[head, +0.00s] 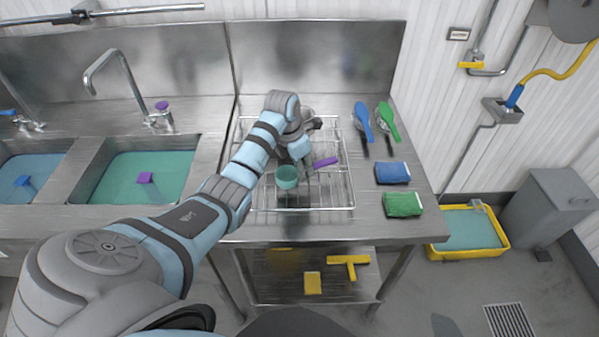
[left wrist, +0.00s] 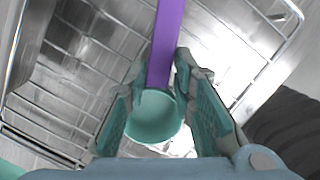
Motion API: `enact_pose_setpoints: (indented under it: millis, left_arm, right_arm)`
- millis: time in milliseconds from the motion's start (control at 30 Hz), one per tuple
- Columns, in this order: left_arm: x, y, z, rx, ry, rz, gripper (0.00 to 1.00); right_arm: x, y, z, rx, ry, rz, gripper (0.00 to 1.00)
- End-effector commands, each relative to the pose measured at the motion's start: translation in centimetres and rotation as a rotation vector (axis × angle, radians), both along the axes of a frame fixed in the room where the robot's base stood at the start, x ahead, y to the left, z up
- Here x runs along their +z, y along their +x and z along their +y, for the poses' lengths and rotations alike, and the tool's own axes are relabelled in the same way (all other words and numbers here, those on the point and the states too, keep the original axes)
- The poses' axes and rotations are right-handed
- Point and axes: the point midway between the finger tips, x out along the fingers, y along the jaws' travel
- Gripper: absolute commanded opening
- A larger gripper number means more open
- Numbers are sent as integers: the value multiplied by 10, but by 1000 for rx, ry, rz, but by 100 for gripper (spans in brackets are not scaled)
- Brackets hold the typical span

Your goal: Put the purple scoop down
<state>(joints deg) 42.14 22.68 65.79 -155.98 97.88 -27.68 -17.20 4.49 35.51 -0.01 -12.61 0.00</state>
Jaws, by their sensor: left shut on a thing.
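The purple scoop (head: 325,162) shows its handle over the wire rack (head: 326,207) on the steel counter. My left gripper (head: 304,161) is at the handle's left end. In the left wrist view, the purple handle (left wrist: 167,38) runs from the top edge down between the fingertips of my gripper (left wrist: 162,78), which is shut on it. A round teal cup-like piece (head: 287,177) sits at the gripper; it also shows between the fingers in the left wrist view (left wrist: 155,117). I cannot tell whether it joins the handle, or whether the scoop touches the rack. My right gripper is not in view.
Blue (head: 363,118) and green (head: 389,120) handled utensils lie right of the rack, behind a blue cloth (head: 393,173) and a green cloth (head: 403,204). A sink (head: 118,181) with teal water is at the left. Yellow tools (head: 348,262) lie on the lower shelf.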

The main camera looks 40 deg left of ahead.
Motion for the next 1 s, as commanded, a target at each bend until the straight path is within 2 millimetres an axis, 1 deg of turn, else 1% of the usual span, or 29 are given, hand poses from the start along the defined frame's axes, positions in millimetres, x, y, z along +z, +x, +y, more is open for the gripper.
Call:
enact_pose_setpoints:
  millis: [33,100,233,267,300,367,633,767,867,1000]
  left_arm:
    - [2,-1,0,1,-1,4,0]
    - [2,-1,0,1,-1,4,0]
    - [-1,-1,0,1,-1,4,0]
    - [-1,-1,0,1,-1,4,26]
    - [0,-1,0,1,-1,4,32]
    - [0,-1,0,1,-1,4,42]
    - [0,-1,0,1,-1,4,43]
    - [10,-2,1,1,0,1,43]
    - [30,-6,3,2,3,-1,43]
    - [71,-14,6,0,1,-3,43]
  right_arm:
    - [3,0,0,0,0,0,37]
    - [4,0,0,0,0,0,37]
    - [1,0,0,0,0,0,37]
    - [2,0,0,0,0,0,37]
    - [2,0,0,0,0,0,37]
    - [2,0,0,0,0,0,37]
    - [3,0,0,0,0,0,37]
    - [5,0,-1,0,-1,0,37]
    - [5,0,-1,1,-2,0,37]
    - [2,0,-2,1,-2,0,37]
